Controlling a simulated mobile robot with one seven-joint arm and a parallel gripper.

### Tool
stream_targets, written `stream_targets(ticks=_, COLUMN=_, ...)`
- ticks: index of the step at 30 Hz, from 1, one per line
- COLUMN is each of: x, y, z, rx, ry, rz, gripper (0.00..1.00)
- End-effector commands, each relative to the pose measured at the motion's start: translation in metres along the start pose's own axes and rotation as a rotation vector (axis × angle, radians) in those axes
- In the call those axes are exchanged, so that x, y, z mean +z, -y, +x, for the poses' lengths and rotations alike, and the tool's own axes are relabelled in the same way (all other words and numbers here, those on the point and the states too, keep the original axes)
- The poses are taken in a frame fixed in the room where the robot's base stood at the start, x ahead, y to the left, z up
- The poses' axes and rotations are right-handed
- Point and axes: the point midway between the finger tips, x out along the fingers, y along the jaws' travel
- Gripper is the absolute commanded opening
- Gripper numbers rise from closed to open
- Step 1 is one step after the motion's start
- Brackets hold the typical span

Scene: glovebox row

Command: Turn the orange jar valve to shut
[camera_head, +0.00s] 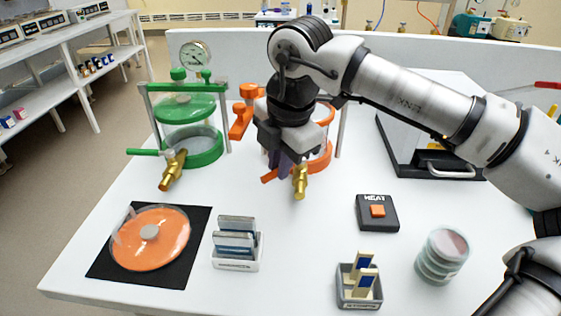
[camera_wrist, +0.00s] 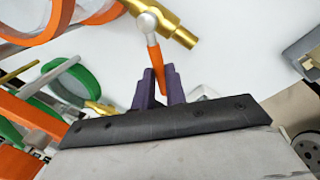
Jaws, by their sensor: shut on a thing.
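The orange jar (camera_head: 324,157) stands behind my gripper, and my arm hides much of it. Its brass valve (camera_head: 300,184) sticks out at the front of the jar. The valve's orange handle (camera_head: 268,178) shows its end just left of my gripper (camera_head: 286,168). In the wrist view the orange handle (camera_wrist: 154,56) runs from a pale pivot down between the purple fingers of my gripper (camera_wrist: 160,88). The brass tube (camera_wrist: 178,30) lies at a slant to the handle. My gripper is shut on the handle.
A green jar (camera_head: 205,155) with its own brass valve stands left. In front are an orange disc (camera_head: 170,250) on a black mat, a slide rack (camera_head: 236,262), a small grey box (camera_head: 345,290), a heat button box (camera_head: 390,220) and stacked dishes (camera_head: 436,268).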

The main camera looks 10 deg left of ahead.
Motion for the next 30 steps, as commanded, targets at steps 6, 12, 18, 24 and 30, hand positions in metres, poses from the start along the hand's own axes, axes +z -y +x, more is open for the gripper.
stream_targets(ticks=6, x=0.0, y=-0.001, z=-0.001, rx=0.003, ry=0.0, rz=0.0, gripper=0.23)
stream_targets(ticks=12, x=0.0, y=0.0, z=-0.001, rx=0.002, ry=0.0, rz=-0.001, gripper=0.35)
stream_targets(ticks=18, x=0.0, y=0.0, z=-0.002, rx=0.001, ry=0.0, rz=-0.001, gripper=0.35)
stream_targets(ticks=24, x=0.001, y=0.0, z=-0.026, rx=0.002, ry=0.003, rz=0.0, gripper=0.35)
stream_targets(ticks=30, x=0.001, y=-0.001, z=-0.073, rx=0.003, ry=0.004, rz=0.003, gripper=0.35)
